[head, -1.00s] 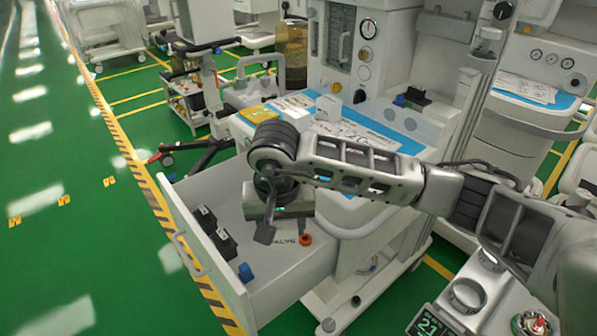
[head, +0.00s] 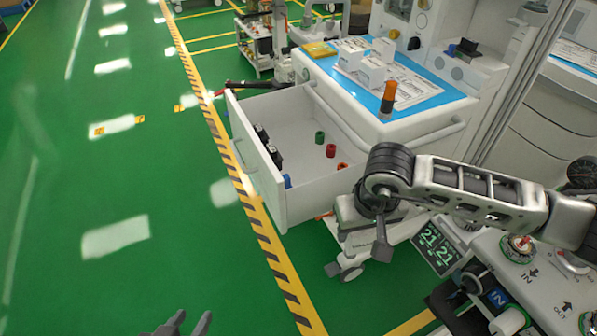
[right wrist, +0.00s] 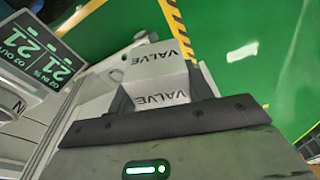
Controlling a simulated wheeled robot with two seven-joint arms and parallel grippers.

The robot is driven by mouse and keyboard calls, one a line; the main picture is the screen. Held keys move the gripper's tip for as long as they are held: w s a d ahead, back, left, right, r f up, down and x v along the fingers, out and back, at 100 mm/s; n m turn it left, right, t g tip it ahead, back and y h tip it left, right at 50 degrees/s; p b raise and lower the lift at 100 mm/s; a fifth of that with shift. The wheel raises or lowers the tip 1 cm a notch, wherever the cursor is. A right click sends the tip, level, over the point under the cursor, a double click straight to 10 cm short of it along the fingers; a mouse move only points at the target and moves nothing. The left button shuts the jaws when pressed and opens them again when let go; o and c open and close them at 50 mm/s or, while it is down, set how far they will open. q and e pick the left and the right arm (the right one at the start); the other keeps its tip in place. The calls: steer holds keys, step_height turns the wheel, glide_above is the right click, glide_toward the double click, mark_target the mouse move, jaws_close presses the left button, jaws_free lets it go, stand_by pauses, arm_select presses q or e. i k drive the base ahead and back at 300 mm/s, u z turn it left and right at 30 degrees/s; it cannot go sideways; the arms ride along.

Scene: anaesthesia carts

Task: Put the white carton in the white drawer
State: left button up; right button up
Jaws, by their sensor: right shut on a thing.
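A white carton marked VALVE (right wrist: 155,82) is between the fingers of my right gripper (right wrist: 158,110) in the right wrist view. In the head view my right gripper (head: 364,222) is outside the white drawer, to its right and in front of the cart; the arm partly hides it and the carton. The white drawer (head: 258,170) is pulled open, its inside visible. Small black, blue, green and red items lie in it, with bare floor among them. My left gripper (head: 187,325) shows only its fingertips at the bottom edge, apart and empty.
Several other white cartons (head: 370,73) and an orange-capped bottle (head: 388,98) stand on the cart's blue top (head: 420,80). A machine with green number displays (head: 437,248) is at lower right. Green floor (head: 120,190) is clear at left.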

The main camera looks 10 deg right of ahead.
mark_target(292, 144)
steer(key=u, duration=0.75)
steer(key=i, duration=2.9)
steer(key=z, duration=2.25)
